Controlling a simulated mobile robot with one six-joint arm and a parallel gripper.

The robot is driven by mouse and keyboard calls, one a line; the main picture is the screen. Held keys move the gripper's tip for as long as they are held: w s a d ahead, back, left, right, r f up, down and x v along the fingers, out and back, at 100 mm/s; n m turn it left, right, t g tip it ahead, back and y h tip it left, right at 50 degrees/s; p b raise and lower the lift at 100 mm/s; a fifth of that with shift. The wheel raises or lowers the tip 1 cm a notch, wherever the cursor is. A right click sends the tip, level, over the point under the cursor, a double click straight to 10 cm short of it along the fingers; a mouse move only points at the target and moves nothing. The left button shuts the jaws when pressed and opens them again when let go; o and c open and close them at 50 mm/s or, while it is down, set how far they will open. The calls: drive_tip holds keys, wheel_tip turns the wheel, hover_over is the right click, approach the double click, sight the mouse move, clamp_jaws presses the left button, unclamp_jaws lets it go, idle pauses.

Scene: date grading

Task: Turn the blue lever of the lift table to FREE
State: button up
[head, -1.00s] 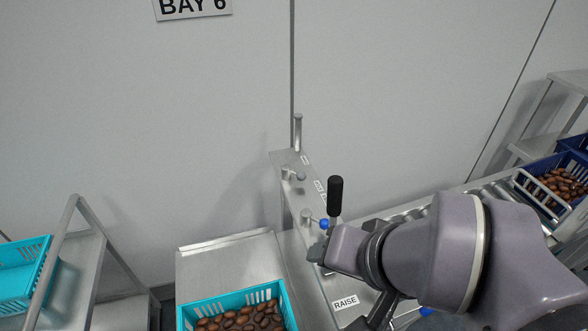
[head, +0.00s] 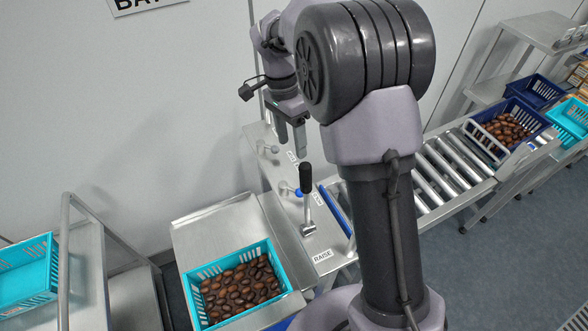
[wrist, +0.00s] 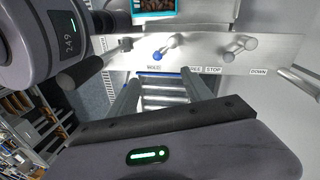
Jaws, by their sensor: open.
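The blue lever shows as a small blue knob (head: 299,193) on a short metal arm on the lift table's steel panel (head: 256,137). In the wrist view the blue knob (wrist: 158,56) points to the HOLD label (wrist: 153,68); the label to its right (wrist: 195,69), partly hidden, seems to read FREE. My gripper (head: 290,145) hangs over the panel's far part, pointing down, beyond the blue knob. In the wrist view my gripper (wrist: 163,90) has its fingers apart with nothing between them. The knob lies beyond the fingertips and does not appear touched.
A black-handled lever (head: 306,180) stands upright near the blue knob, by the RAISE label (head: 322,255). A turquoise crate of dates (head: 238,284) is on the left platform; a roller conveyor (head: 440,170) runs right.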

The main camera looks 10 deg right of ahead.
drive_tip(key=s+f+b, duration=0.1)
drive_tip(key=f, duration=0.4)
drive_tip(key=s+f+b, duration=0.1)
drive_tip(key=f, duration=0.4)
drive_tip(key=s+d+f+b, duration=0.1)
drive_tip(key=f, duration=0.5)
drive_tip(key=shift+b, duration=0.3)
drive_tip(key=shift+w, duration=0.1)
drive_tip(key=shift+c, duration=0.5)
drive_tip(key=shift+d, duration=0.1)
clamp_jaws()
